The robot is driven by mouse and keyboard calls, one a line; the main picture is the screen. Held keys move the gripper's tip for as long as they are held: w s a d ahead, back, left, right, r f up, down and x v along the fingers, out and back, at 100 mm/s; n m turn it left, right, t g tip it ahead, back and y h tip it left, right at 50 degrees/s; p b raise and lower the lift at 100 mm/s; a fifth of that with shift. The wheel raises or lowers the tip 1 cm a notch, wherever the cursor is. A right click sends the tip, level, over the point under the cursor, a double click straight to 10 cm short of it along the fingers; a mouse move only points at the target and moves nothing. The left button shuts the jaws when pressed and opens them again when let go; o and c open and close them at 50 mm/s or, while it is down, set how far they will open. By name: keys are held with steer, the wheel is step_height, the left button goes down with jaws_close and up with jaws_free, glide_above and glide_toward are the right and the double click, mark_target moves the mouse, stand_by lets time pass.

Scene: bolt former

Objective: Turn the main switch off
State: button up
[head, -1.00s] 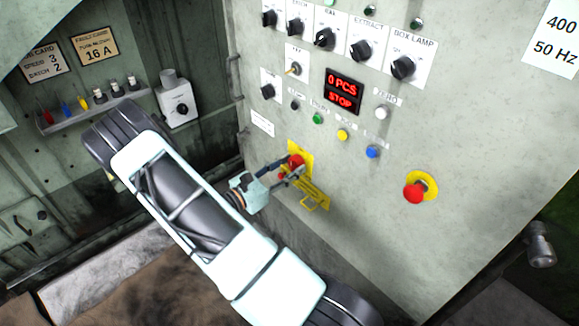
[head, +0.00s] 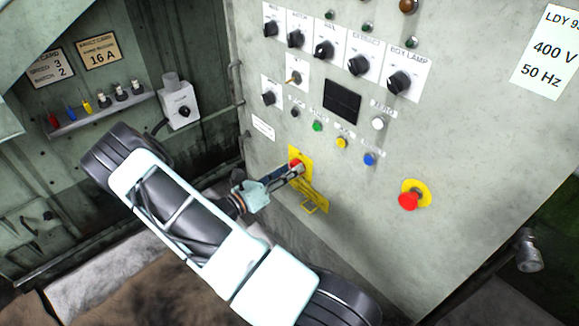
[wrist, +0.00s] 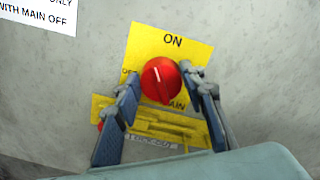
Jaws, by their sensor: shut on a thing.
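The main switch is a red round knob (wrist: 160,78) on a yellow plate (wrist: 145,38) marked ON at the top, with an OFF label at the left partly hidden by a finger. A short white mark on the knob's face stands nearly upright in the wrist view. My gripper (wrist: 164,88) has one blue finger on each side of the knob and is closed on it. In the head view, the red knob (head: 295,163) shows at the tip of my gripper (head: 292,169).
A yellow lockout hasp (wrist: 165,128) hangs just below the knob. On the same grey panel are a dark display (head: 342,100), several black knobs, coloured buttons and a red emergency stop (head: 409,200) to the right. A tool shelf (head: 105,112) is at the left.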

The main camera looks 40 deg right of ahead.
steer(key=n+p, duration=0.1)
steer(key=n, duration=0.2)
steer(key=n+p, duration=0.1)
steer(key=n, duration=0.3)
steer(key=n+p, duration=0.1)
steer(key=n, duration=0.3)
steer(key=shift+w+f, duration=0.15)
steer(key=shift+f, duration=0.1)
steer(key=shift+n, duration=0.5)
steer(key=o, duration=1.1)
steer(key=shift+o, duration=0.2)
steer(key=s+a, duration=0.1)
steer(key=a, duration=1.1)
steer(key=shift+w, duration=0.1)
